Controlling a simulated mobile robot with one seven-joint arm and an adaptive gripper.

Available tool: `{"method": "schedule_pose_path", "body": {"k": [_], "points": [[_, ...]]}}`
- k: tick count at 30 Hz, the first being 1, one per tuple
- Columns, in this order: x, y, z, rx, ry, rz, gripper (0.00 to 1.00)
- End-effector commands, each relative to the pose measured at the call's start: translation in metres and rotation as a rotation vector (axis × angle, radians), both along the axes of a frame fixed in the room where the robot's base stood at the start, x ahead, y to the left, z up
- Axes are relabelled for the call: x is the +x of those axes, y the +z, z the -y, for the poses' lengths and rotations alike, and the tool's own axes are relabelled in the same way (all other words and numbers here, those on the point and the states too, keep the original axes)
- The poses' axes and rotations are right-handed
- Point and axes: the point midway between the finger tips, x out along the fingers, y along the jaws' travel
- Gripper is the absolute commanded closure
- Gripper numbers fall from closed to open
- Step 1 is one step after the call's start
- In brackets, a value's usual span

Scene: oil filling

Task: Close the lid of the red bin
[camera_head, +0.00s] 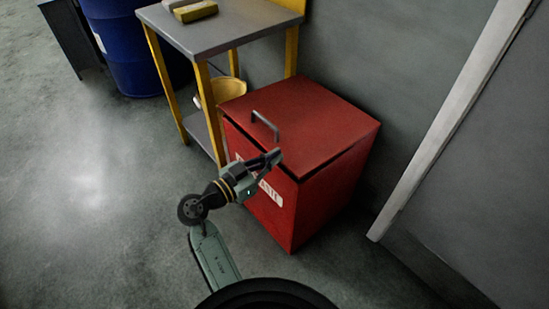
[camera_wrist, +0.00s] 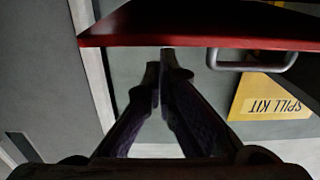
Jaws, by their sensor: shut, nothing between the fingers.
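The red bin (camera_head: 312,210) stands on the floor against the wall, with white lettering on its front that my gripper partly covers. Its red lid (camera_head: 310,118) lies down over the top, roughly flat. A thin dark line shows under its near right edge; I cannot tell whether it is fully seated. A grey handle (camera_head: 265,124) stands on the lid near its front edge. My gripper (camera_head: 277,156) is shut and empty at the front edge of the lid. In the wrist view the closed fingertips (camera_wrist: 166,52) are by the lid edge (camera_wrist: 130,40), beside the handle (camera_wrist: 252,62); contact is unclear.
A grey-topped table (camera_head: 215,32) with yellow legs stands left of the bin, with a yellow bucket (camera_head: 229,88) beneath. A blue barrel (camera_head: 130,45) is behind. A pale post (camera_head: 450,120) is at right. The floor at left is clear. A yellow spill kit sign (camera_wrist: 265,98) shows in the wrist view.

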Motion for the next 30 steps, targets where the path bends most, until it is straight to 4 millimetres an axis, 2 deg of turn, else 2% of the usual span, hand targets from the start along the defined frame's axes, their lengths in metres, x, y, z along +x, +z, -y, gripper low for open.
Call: {"method": "schedule_pose_path", "body": {"k": [11, 14, 24, 30], "points": [[-0.004, 0.001, -0.006, 0.0, 0.001, 0.0, 1.0], [-0.012, 0.001, -0.018, 0.0, 0.003, 0.0, 1.0], [-0.053, 0.003, -0.075, 0.0, 0.004, 0.0, 1.0], [-0.068, 0.004, -0.093, 0.0, 0.001, 0.0, 1.0]]}}
